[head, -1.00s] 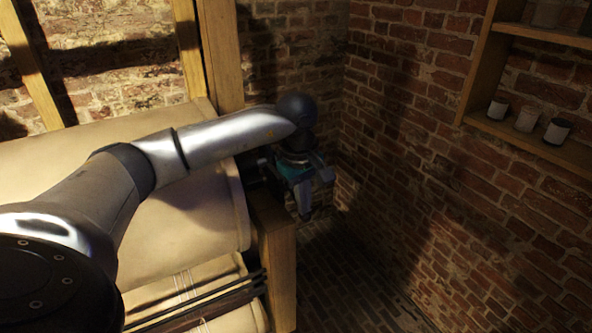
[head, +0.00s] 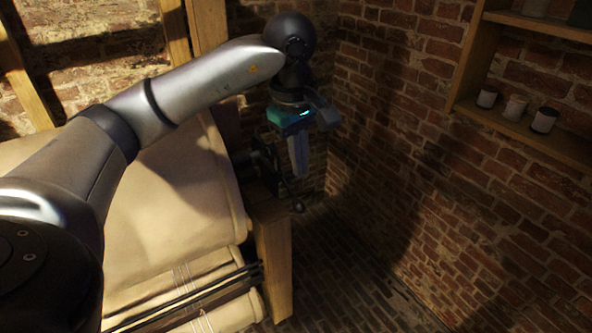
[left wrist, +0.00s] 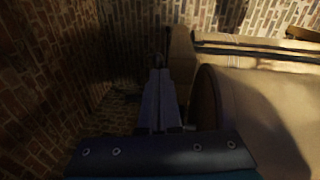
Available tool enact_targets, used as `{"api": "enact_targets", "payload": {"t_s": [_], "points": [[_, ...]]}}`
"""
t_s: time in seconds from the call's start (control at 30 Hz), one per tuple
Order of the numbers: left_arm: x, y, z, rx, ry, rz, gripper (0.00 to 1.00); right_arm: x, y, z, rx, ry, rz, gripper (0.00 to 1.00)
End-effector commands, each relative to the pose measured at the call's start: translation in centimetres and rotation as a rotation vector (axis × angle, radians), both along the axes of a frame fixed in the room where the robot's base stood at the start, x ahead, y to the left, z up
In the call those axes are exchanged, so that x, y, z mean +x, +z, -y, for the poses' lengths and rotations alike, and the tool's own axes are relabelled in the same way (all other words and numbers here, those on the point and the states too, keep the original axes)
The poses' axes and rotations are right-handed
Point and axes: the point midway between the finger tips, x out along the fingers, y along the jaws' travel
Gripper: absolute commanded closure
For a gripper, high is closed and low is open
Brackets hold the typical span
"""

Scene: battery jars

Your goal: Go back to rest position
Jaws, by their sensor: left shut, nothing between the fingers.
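My left arm comes in from the left in the head view. My left gripper (head: 299,176) points down, shut and empty, in front of the dark brick corner. It is above the brick floor and just right of the wooden frame with the beige rolls. In the left wrist view my left gripper (left wrist: 158,75) shows its two fingers together with nothing between them. My right gripper is in neither view.
Large beige rolls (head: 185,190) lie in a wooden frame whose post (head: 273,260) stands below my left gripper. A wooden shelf (head: 530,130) with several small jars hangs on the right brick wall. The brick floor (head: 345,270) is clear.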

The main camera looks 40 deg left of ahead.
Motion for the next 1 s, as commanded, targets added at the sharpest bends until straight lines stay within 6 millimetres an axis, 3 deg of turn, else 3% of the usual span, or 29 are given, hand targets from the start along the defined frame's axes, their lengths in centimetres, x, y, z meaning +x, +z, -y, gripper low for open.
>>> {"api": "enact_targets", "payload": {"t_s": [0.2,0.73,0.87,1.0], "points": [[-0.3,0.8,0.4,0.001,-0.001,0.001,1.00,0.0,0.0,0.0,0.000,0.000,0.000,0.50],[-0.2,0.6,0.8,-0.012,-0.005,0.002,1.00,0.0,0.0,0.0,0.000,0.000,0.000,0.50],[0.0,-0.5,4.3,-0.132,-0.033,0.011,1.00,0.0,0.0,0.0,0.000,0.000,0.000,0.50],[-0.5,-1.7,12.2,-0.425,-0.058,0.012,1.00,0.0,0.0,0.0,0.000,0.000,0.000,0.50]]}}
